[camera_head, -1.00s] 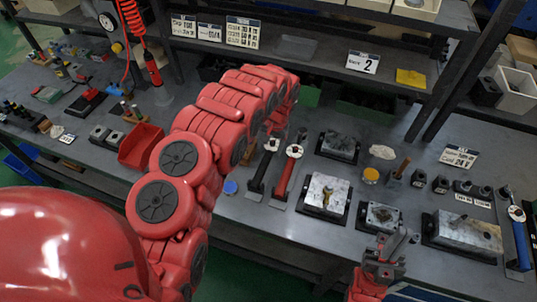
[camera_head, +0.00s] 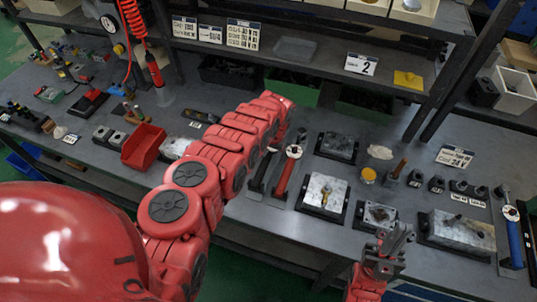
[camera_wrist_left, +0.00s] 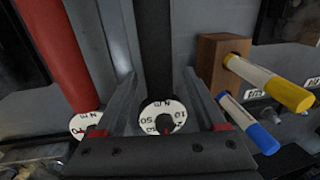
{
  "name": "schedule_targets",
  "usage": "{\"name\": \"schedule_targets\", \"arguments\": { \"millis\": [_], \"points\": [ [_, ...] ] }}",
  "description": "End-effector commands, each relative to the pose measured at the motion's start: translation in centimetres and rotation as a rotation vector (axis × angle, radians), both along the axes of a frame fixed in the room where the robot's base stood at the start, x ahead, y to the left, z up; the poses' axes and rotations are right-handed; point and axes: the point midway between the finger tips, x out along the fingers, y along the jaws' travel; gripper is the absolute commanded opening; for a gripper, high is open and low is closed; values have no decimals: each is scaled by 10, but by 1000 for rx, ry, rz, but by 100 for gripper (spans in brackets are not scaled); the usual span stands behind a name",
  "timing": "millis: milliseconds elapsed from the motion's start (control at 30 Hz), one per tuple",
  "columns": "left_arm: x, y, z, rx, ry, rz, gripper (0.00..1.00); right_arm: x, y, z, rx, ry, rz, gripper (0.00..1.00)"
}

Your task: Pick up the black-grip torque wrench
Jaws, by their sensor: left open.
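The black-grip torque wrench (camera_head: 259,175) lies on the grey bench, left of the red-grip torque wrench (camera_head: 286,176). In the left wrist view the black grip (camera_wrist_left: 155,40) and its white dial (camera_wrist_left: 162,118) appear between the two fingers of my open left gripper (camera_wrist_left: 159,74). I cannot tell whether the fingers touch it. The red grip (camera_wrist_left: 45,50) is to the left there, outside the fingers. In the head view my left arm covers its own fingers and the upper end of the black wrench. My right gripper (camera_head: 391,240) is low at the right, away from both wrenches.
A wooden block (camera_wrist_left: 214,55) with a yellow and a blue marker stands right of the left fingers. Valve blocks on dark plates (camera_head: 324,194) are right of the wrenches. A blue-grip wrench (camera_head: 513,240) lies far right. A red bin (camera_head: 143,146) stands left.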

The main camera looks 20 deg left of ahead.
Motion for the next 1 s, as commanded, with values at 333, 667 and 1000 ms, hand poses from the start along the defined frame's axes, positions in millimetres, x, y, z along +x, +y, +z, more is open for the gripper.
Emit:
{"name": "schedule_targets", "arguments": {
  "millis": [333, 667, 1000],
  "points": [
    [0, 0, 0, 0, 1, 0, 20, 0, 0, 0, 0, 0, 0, 0],
    [0, 0, 0, 0, 2, 1, 0, 0, 0, 0, 0, 0, 0, 0],
    [-1, 0, 0, 0, 2, 1, 0, 0, 0, 0, 0, 0, 0, 0]
  ]
}}
